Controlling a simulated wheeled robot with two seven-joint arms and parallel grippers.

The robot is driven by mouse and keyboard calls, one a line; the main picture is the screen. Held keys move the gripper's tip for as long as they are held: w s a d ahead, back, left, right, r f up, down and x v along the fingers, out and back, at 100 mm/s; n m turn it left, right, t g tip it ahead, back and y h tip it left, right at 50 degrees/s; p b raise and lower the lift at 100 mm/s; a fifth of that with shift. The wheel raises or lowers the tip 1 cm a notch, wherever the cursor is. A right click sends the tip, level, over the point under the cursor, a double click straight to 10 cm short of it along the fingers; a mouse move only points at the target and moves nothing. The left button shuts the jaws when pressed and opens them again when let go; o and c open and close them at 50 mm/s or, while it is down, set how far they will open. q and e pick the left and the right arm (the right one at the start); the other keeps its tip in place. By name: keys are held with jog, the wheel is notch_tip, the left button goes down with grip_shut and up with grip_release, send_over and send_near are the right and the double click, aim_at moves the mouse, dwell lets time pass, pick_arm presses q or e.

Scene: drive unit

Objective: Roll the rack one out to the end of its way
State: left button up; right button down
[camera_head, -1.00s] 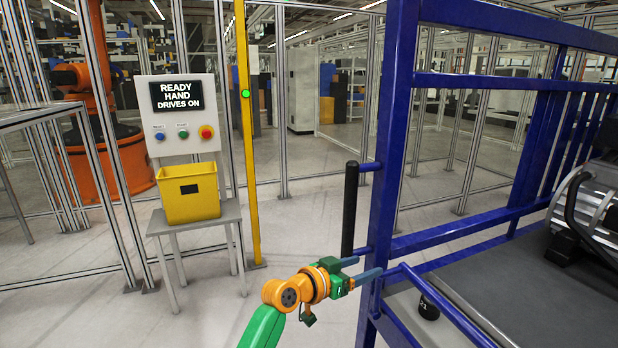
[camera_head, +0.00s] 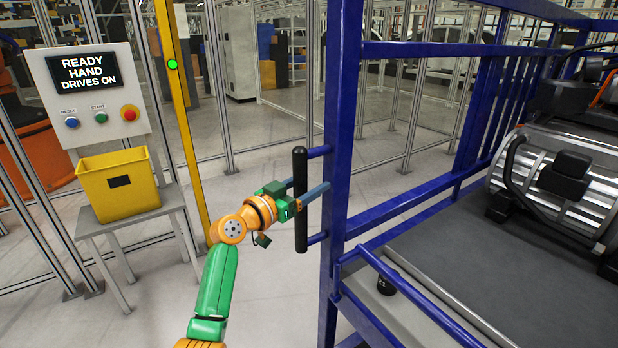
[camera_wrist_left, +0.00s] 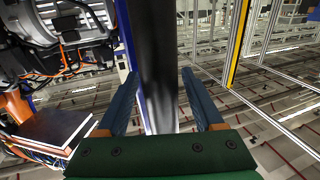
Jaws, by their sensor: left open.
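The rack (camera_head: 343,120) is a blue tube frame on the right of the head view, with a grey deck (camera_head: 455,260). A black upright handle (camera_head: 300,225) stands off its near left post on short blue brackets. My left gripper (camera_head: 309,188) is open at the handle, with one blue finger passing behind it and the other in front. In the left wrist view the dark handle (camera_wrist_left: 155,75) runs upright between the two open fingers (camera_wrist_left: 157,85). I cannot tell whether a finger touches it. My right gripper is not in view.
A metal drive unit (camera_head: 560,190) sits on the deck. At left, a control panel (camera_head: 95,90) reads "READY HAND DRIVES ON" above a yellow bin (camera_head: 120,190) on a small table. A yellow post (camera_head: 180,120) with a green light and fence panels stand behind.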

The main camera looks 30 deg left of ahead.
pick_arm(q)
jog(key=shift+w+f, duration=0.2)
jog(key=shift+w, duration=0.2)
jog(key=shift+s, duration=0.1)
grip_shut()
dwell(1.0)
